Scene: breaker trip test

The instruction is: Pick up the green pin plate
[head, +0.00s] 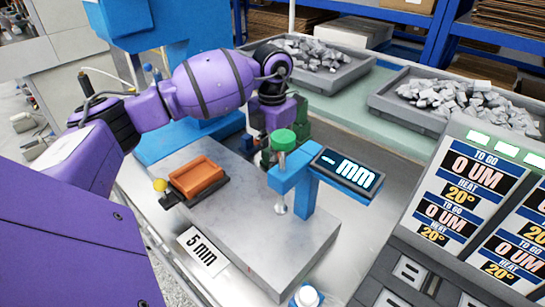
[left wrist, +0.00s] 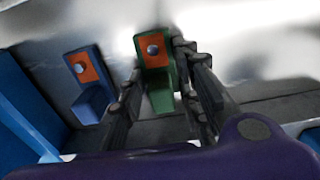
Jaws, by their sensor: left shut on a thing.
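The green pin plate (left wrist: 156,84) has an orange face with a silver pin and shows in the left wrist view between the fingers of my left gripper (left wrist: 160,70). The gripper is shut on it. In the head view my left gripper (head: 270,138) is behind the blue gauge stand, at the far edge of the grey slab. Green parts (head: 266,157) show beside it there, partly hidden by the stand. A similar blue pin plate (left wrist: 84,78) stands to the left of the green one. My right gripper is not in view.
Trays of grey chunks (head: 370,72) lie behind. A display panel (head: 455,215) is at right.

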